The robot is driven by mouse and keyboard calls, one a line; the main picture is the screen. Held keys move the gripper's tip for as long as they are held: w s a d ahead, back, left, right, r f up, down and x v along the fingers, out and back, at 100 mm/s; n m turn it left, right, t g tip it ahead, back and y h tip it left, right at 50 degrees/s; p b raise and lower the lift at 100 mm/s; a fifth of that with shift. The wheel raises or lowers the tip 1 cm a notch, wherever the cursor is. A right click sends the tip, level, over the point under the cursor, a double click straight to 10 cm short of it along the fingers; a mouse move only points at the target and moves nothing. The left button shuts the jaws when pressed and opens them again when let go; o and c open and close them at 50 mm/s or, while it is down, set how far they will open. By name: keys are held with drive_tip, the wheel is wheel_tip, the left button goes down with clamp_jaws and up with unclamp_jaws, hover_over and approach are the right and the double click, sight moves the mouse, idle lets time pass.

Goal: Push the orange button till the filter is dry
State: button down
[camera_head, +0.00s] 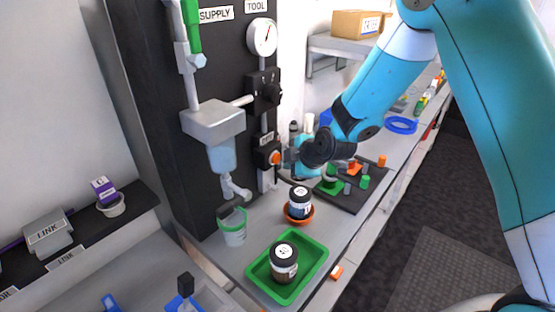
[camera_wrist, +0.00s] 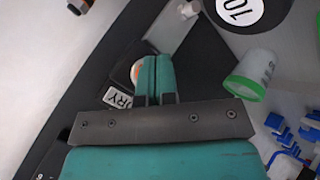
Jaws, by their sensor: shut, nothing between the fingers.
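The orange button (camera_head: 275,158) is on a dark box on the black panel. In the wrist view it shows as a partly hidden orange and white round (camera_wrist: 137,71) beside a label ending in "RY". My gripper (camera_head: 287,158) is shut and empty, with its tips at the button. The fingers (camera_wrist: 157,75) cover part of it, so I cannot tell whether they touch or press it. The filter (camera_head: 222,158) is a translucent bluish bowl under a grey housing (camera_head: 214,120). I cannot tell how much liquid is in it.
A green tray (camera_head: 302,282) holds a dark-lidded jar (camera_head: 284,262). Another jar (camera_head: 299,203) stands on an orange dish. A dark board with coloured pieces (camera_head: 350,192) lies behind, under my arm.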

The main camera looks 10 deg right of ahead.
drive_tip(key=shift+w, duration=0.1)
idle(0.6)
drive_tip(key=shift+w+a, duration=0.25)
drive_tip(key=shift+w+a+b, duration=0.25)
drive_tip(key=shift+w+b, duration=0.1)
idle(0.7)
idle(0.3)
drive_tip(key=shift+s+d+b, duration=0.3)
drive_tip(key=shift+s+d, duration=0.2)
drive_tip(key=shift+s, duration=0.2)
drive_tip(key=shift+s+d+b, duration=0.45)
drive_tip(key=shift+s+d, duration=0.3)
drive_tip(key=shift+s, duration=0.25)
drive_tip(key=shift+s+d+b, duration=0.4)
drive_tip(key=shift+s+d, duration=0.35)
drive_tip(key=shift+s, duration=0.25)
